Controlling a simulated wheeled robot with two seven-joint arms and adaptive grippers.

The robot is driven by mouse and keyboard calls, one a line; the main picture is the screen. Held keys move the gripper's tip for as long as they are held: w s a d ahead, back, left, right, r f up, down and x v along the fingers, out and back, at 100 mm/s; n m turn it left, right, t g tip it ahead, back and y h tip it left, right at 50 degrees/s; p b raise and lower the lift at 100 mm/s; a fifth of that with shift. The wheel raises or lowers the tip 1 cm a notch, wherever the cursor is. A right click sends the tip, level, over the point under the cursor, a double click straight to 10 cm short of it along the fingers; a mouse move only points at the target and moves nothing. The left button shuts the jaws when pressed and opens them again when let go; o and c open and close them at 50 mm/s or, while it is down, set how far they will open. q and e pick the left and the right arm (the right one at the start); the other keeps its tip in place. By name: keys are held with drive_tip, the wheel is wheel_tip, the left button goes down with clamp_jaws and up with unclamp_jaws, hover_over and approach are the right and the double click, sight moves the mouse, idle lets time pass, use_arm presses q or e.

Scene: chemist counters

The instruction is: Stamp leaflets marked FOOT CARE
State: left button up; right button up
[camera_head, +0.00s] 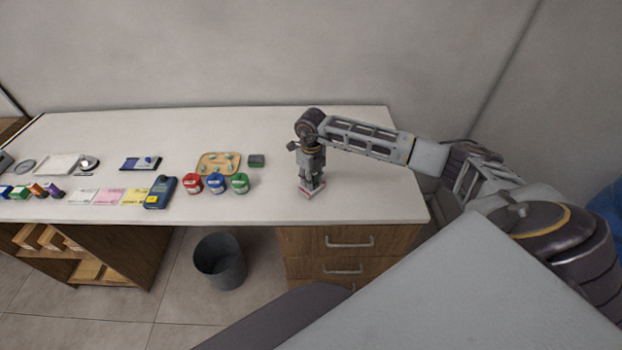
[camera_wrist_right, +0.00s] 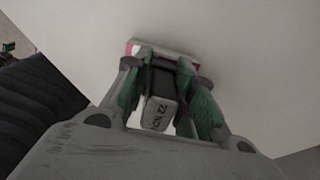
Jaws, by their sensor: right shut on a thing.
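My right gripper (camera_head: 311,184) points down at the right part of the white counter. In the right wrist view its green-padded fingers (camera_wrist_right: 172,95) are shut on a dark block (camera_wrist_right: 160,108) with a pale end reading "22 NOV", which looks like a date stamp. Just beyond the fingertips lies a small white and pink piece (camera_head: 312,192), also in the wrist view (camera_wrist_right: 165,50); I cannot tell whether it touches the block. A white leaflet (camera_head: 82,197), a pink leaflet (camera_head: 108,197) and a yellow leaflet (camera_head: 134,197) lie at the left front; their print is unreadable. My left gripper is not in view.
Red (camera_head: 192,183), blue (camera_head: 216,183) and green (camera_head: 240,183) pots stand mid-counter, before a tan tray (camera_head: 205,170) and a dark green block (camera_head: 256,160). A dark blue device (camera_head: 160,192) sits beside the leaflets. A bin (camera_head: 220,262) stands below. The counter's back is clear.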

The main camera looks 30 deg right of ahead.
drive_tip(key=shift+s+f, duration=0.1)
idle(0.6)
drive_tip(key=shift+r+p, duration=1.9)
drive_tip(key=shift+r, duration=1.65)
